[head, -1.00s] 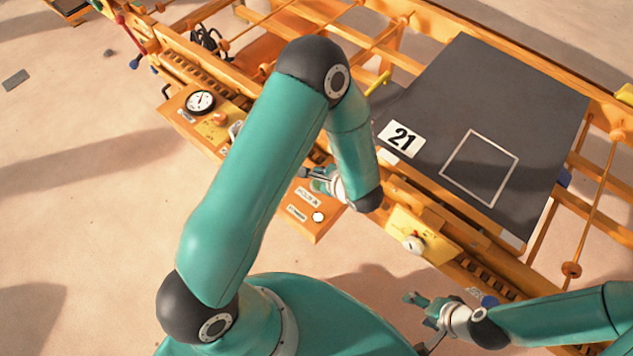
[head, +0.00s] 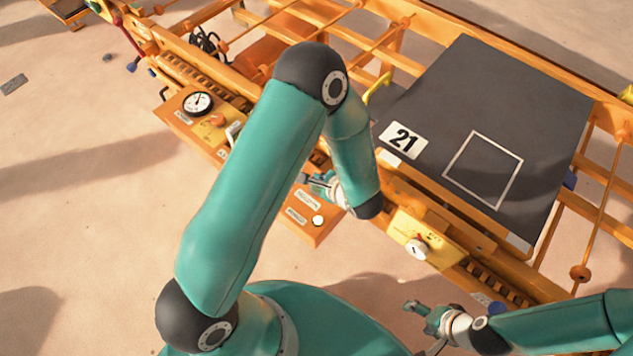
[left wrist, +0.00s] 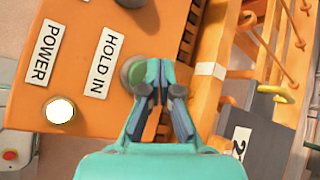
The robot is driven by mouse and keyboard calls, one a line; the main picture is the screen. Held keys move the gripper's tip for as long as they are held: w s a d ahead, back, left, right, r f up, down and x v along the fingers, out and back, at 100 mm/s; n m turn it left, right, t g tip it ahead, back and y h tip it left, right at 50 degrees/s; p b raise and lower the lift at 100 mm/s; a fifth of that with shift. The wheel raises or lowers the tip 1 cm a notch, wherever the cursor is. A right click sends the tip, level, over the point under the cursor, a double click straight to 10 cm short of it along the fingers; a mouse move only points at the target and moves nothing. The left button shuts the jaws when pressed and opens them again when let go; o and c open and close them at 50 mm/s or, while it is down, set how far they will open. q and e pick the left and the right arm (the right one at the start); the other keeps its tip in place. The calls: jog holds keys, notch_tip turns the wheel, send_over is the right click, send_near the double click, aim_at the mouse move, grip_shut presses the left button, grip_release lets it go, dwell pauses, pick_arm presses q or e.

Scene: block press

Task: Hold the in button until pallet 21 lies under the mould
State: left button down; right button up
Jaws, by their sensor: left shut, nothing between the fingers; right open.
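Pallet 21 (head: 545,95) is a dark board with a white 21 label and a white square outline, lying on the orange rails right of centre in the head view. A corner of it shows in the left wrist view (left wrist: 262,140). My left gripper (head: 308,180) is shut and empty at the control panel. In the left wrist view its fingertips (left wrist: 152,78) overlap the right side of the round grey-green in button (left wrist: 131,70) beside the HOLD IN label; whether it is pressed cannot be told. My right gripper (head: 412,308) is open, away from the pallet. I cannot make out the mould.
The panel bears a POWER label, a pale round button (left wrist: 60,110) and a dial gauge (head: 197,103). A yellow box with a knob (head: 417,249) sits on the near rail. A yellow handle (head: 377,87) stands left of the pallet. My left arm hides part of the machine.

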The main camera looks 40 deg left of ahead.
pick_arm(q)
jog(key=shift+f, duration=0.1)
dwell(0.7)
jog(key=shift+f+b, duration=0.3)
jog(key=shift+b, duration=0.55)
